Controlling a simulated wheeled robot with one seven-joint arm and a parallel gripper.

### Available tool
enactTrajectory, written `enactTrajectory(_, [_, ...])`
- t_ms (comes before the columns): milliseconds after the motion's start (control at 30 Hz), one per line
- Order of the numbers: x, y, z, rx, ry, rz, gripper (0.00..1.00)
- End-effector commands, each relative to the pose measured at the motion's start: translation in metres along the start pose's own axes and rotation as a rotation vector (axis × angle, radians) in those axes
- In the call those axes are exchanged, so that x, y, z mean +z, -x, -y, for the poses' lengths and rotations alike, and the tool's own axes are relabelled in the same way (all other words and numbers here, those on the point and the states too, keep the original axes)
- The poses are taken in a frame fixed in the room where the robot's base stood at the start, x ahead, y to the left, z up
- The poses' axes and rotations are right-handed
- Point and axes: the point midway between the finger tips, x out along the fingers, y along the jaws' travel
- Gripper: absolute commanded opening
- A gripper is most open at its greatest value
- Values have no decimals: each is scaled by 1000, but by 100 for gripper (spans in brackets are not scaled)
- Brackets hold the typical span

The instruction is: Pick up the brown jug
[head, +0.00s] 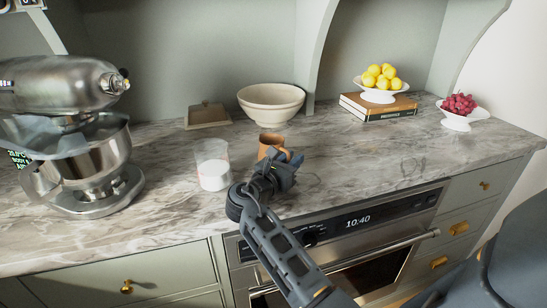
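The brown jug (267,142) stands on the marble counter in the head view, near the middle of the picture. Its upper part shows, and my gripper hides its lower part. My gripper (288,160) is at the jug, in front of it and a little to the right in the picture. The fingers overlap the jug's lower right side. I cannot tell whether they touch it or whether they are open or shut.
A glass measuring cup (213,168) with white contents stands close left of my gripper. A cream bowl (271,108) and a lidded butter dish (207,116) stand behind. A steel stand mixer (75,150) is at left. Books (378,113), lemons (380,76) and a berry bowl (456,119) are at right.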

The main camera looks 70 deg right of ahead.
Motion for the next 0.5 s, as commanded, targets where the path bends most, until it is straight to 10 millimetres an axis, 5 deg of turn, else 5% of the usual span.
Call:
enactTrajectory(133, [0,0,0,0,0,0,23])
enactTrajectory(367, [0,0,0,0,0,0,1])
enactTrajectory(500, [0,0,0,0,0,0,0])
